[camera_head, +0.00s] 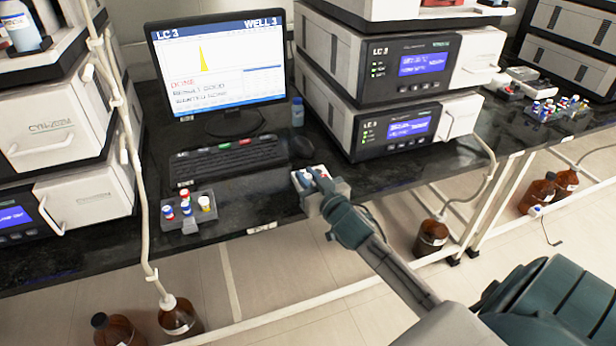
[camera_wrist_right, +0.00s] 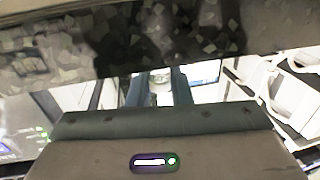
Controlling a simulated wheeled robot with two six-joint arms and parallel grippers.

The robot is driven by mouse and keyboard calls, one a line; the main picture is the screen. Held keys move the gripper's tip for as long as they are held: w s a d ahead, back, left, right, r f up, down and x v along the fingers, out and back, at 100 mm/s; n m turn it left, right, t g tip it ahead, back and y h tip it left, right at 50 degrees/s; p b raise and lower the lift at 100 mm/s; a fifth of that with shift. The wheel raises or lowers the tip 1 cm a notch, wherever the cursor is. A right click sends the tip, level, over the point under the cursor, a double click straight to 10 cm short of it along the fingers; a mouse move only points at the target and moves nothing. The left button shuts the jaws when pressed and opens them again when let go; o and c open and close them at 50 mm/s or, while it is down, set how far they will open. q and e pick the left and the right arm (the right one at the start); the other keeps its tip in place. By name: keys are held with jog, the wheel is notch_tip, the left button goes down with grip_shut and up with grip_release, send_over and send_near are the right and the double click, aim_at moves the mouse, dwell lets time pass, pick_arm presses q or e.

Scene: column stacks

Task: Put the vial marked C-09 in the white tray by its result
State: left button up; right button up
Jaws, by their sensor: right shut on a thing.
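My right gripper (camera_head: 311,179) is at the front edge of the bench, below the mouse. It is shut on a small vial (camera_wrist_right: 160,80), which shows pale between the fingers in the right wrist view; its marking cannot be read. A small white tray (camera_head: 297,180) is at the gripper, partly hidden by the fingers. I cannot tell whether the vial touches it. The monitor (camera_head: 222,70) reads LC 3, WELL 3, DONE, with a result line that seems to say GOOD. My left gripper is not in view.
A grey rack (camera_head: 187,225) holds several vials with red, blue and yellow caps. The keyboard (camera_head: 228,160) and mouse (camera_head: 302,147) lie behind the gripper. Stacked instruments (camera_head: 400,90) stand to the right. Brown bottles (camera_head: 431,238) stand on the floor. A tube hangs at left.

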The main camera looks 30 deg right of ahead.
dwell(0.4)
jog(key=o, duration=0.8)
jog(key=shift+o, duration=0.2)
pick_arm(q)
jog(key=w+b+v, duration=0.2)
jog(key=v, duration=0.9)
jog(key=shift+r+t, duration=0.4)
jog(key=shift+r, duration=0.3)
pick_arm(e)
jog(key=s, duration=1.1)
jog(key=shift+a, duration=0.3)
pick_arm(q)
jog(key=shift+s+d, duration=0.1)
pick_arm(e)
jog(key=shift+f, duration=0.1)
